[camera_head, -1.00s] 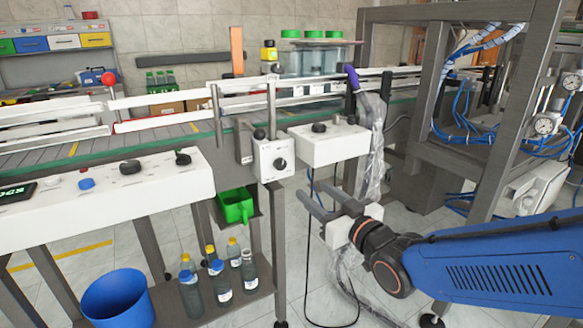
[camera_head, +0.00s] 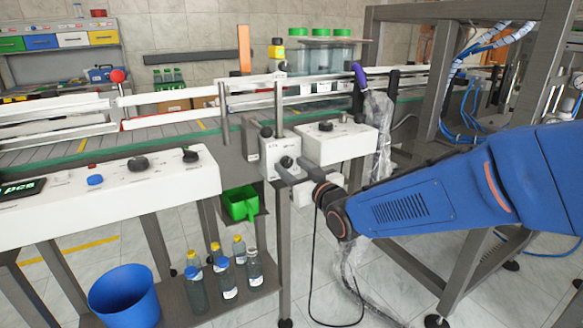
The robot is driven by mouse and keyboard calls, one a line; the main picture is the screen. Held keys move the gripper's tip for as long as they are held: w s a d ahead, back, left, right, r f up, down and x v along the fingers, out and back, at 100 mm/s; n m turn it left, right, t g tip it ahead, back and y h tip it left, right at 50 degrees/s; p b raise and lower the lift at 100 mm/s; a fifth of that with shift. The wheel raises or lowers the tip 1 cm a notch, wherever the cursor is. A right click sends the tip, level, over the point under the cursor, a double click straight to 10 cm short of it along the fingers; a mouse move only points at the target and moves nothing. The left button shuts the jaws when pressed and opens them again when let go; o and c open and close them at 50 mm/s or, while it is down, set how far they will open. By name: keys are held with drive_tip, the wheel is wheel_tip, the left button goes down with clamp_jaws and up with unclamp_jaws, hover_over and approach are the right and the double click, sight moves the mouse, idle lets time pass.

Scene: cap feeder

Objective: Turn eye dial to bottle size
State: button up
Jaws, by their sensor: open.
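The eye dial (camera_head: 286,161) is a small black knob on the front of a white box (camera_head: 268,157) on a post beside the conveyor. My gripper (camera_head: 291,169) is open, with its grey fingers reaching up to the front of this box at the dial. In this view the fingertips overlap the lower part of the box. I cannot tell whether they touch the dial. Several bottles (camera_head: 228,278) with yellow or blue caps stand on the low shelf. Large green-capped containers (camera_head: 320,62) stand behind the conveyor rails.
A white control box (camera_head: 345,143) with a black knob sits right of the dial box. A white panel (camera_head: 110,180) with knobs lies to the left. A green bin (camera_head: 241,204) hangs below, and a blue bucket (camera_head: 124,298) stands at lower left. A black cable hangs under my gripper.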

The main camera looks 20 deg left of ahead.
drive_tip(key=shift+w+a, duration=0.2)
drive_tip(key=shift+a, duration=0.1)
drive_tip(key=shift+c, duration=0.3)
drive_tip(key=c, duration=1)
